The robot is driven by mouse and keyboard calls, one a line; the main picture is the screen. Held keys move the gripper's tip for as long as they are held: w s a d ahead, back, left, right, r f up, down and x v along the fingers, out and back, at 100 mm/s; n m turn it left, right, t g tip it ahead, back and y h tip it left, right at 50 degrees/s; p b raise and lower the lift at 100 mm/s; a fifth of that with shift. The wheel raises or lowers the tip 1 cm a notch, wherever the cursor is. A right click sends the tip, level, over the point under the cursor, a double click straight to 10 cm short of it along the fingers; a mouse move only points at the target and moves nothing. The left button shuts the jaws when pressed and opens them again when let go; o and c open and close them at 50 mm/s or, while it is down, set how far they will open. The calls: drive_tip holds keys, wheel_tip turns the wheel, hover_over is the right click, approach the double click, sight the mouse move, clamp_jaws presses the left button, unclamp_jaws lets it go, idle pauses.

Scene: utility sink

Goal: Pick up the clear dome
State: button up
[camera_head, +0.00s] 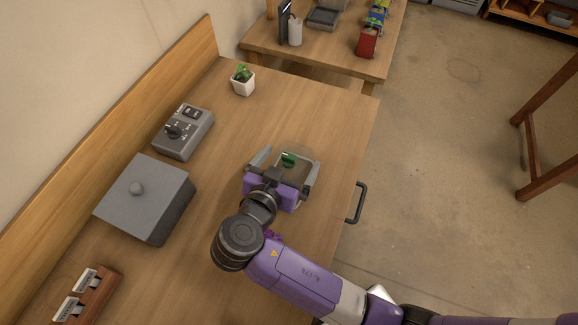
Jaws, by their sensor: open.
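My gripper (285,170) is open, with one grey finger to the left of the dome and the other to the right. I cannot tell whether either finger touches the dome.
A grey lidded box (146,195) and a grey control box with a knob (184,131) stand to the left. A small potted plant (243,81) is further back. A dark handle (358,203) sticks out at the table's right edge. The tabletop behind the dome is clear.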

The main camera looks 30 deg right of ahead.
drive_tip(key=shift+c, duration=0.4)
drive_tip(key=c, duration=1.4)
